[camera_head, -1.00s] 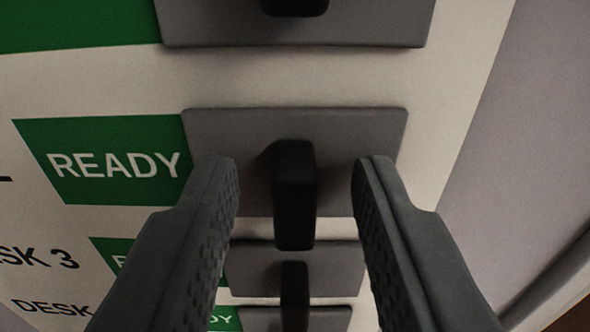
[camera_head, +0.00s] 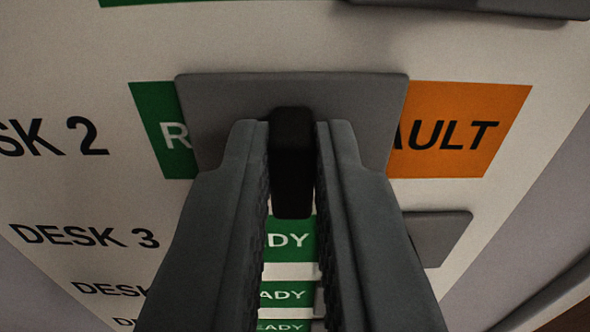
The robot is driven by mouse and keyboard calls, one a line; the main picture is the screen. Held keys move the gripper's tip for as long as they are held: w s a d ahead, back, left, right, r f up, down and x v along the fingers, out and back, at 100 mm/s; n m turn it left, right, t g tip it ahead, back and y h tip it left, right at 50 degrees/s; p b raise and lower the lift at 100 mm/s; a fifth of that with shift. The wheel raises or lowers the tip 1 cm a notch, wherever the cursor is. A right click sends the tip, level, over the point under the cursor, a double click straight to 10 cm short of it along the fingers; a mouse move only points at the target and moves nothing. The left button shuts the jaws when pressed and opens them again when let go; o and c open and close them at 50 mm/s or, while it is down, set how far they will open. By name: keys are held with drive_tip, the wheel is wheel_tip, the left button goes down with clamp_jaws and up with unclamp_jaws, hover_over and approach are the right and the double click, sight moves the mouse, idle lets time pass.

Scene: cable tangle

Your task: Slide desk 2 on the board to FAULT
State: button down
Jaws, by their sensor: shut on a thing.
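The desk 2 slider is a grey plate (camera_head: 220,105) with a black upright handle (camera_head: 292,165). My gripper (camera_head: 292,150) is shut on the handle, one finger on each side. The plate sits partway along its row. It covers most of the green READY field (camera_head: 158,125) on the left, and only its left end with an R shows. The orange FAULT field (camera_head: 465,130) shows on the right, with its first letter hidden by the plate and my finger. The DESK 2 label (camera_head: 75,137) is at the left.
Below are the DESK 3 label (camera_head: 85,236) and its grey slider (camera_head: 440,237), partly behind my right finger. More green READY fields (camera_head: 288,238) show between my fingers. Another grey slider (camera_head: 500,5) is at the top right edge. The white board (camera_head: 270,40) is flat around them.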

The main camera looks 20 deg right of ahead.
drive_tip(key=shift+w+a, duration=0.2)
drive_tip(key=shift+a, duration=0.4)
drive_tip(key=shift+w+a, duration=0.15)
drive_tip(key=shift+a, duration=0.4)
drive_tip(key=c, duration=1.4)
unclamp_jaws()
drive_tip(key=shift+a, duration=0.15)
drive_tip(key=shift+c, duration=0.2)
drive_tip(key=v, duration=1.7)
drive_tip(key=shift+s, duration=0.15)
